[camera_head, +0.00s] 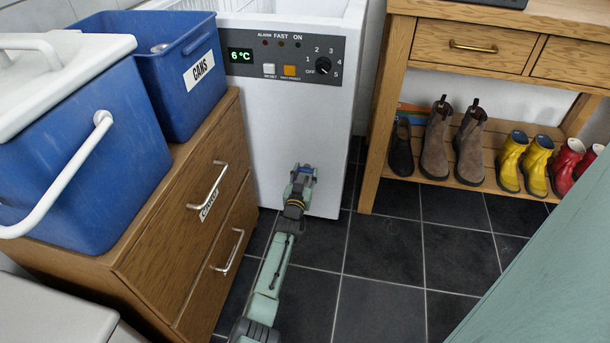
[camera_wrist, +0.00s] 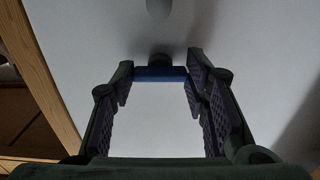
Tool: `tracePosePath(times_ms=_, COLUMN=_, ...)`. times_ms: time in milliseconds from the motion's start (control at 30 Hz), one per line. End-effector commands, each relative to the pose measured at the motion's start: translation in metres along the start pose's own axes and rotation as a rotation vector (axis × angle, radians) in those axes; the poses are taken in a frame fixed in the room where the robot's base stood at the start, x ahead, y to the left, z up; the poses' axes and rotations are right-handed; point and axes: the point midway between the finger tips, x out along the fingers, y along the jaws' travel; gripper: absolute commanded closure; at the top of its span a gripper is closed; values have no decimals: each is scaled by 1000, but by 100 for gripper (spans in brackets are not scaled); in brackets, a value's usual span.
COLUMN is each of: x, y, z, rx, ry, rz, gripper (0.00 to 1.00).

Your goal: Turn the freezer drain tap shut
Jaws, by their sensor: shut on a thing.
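The white chest freezer (camera_head: 300,125) stands at the back. My gripper (camera_head: 303,174) is low against its front face. In the wrist view, the drain tap's blue handle (camera_wrist: 160,74) lies crosswise between the two fingertips of my gripper (camera_wrist: 160,82), which is shut on it. A dark round part of the tap (camera_wrist: 160,60) shows behind the handle on the freezer's front. In the head view, my gripper mostly hides the tap.
A wooden drawer unit (camera_head: 150,255) with blue boxes on top stands close left of my arm. A wooden bench (camera_head: 385,110) with boots and wellies is at the right. A green surface (camera_head: 550,270) fills the lower right. Dark floor tiles (camera_head: 385,250) between are clear.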

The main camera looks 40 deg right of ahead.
Motion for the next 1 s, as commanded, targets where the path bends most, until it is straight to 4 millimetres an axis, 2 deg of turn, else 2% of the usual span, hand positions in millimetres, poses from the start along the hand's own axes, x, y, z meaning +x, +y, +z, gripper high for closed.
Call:
tracePosePath(times_ms=67, x=0, y=0, z=0, rx=3, ry=-1, rz=0, gripper=86)
tracePosePath(times_ms=100, x=0, y=0, z=0, rx=3, ry=-1, rz=0, gripper=56)
tracePosePath(times_ms=367, x=0, y=0, z=0, rx=1, ry=-1, rz=0, gripper=38)
tracePosePath(times_ms=733, x=0, y=-1, z=-5, rx=0, ry=1, rz=0, gripper=38)
tracePosePath(times_ms=867, x=0, y=-1, z=-21, rx=-1, ry=3, rz=-1, gripper=38)
tracePosePath(times_ms=1000, x=0, y=-1, z=-50, rx=1, ry=4, rz=0, gripper=38)
